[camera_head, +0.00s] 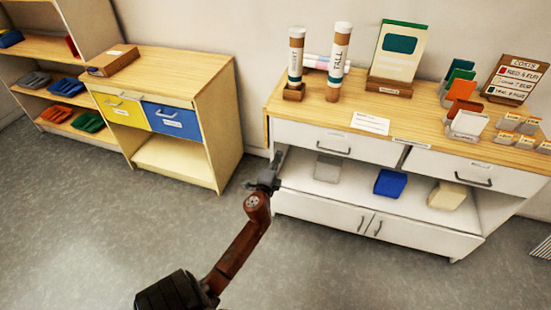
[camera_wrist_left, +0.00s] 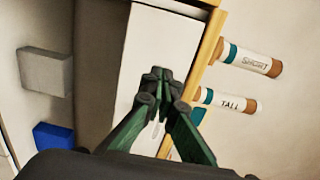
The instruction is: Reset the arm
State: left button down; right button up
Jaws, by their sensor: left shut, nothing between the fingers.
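My left gripper (camera_head: 275,166) is at the left end of the white cabinet (camera_head: 340,137), in front of its open shelf and upper left drawer. In the left wrist view the gripper (camera_wrist_left: 157,76) has its green fingers together, with nothing between them. It appears against the white drawer front (camera_wrist_left: 150,50), and I cannot tell whether it touches it. My left arm (camera_head: 238,245) reaches up from the bottom of the head view. My right gripper is not in view.
Two tubes, short (camera_head: 295,62) and tall (camera_head: 339,62), stand on the cabinet's wooden top. Grey (camera_head: 328,168), blue (camera_head: 390,183) and cream (camera_head: 446,195) blocks lie on its shelf. A wooden cabinet (camera_head: 200,75) stands left. The floor (camera_head: 90,230) is clear.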

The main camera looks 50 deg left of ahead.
pick_arm(q)
jog(key=shift+s+d, duration=0.35)
jog(key=shift+s, duration=0.05)
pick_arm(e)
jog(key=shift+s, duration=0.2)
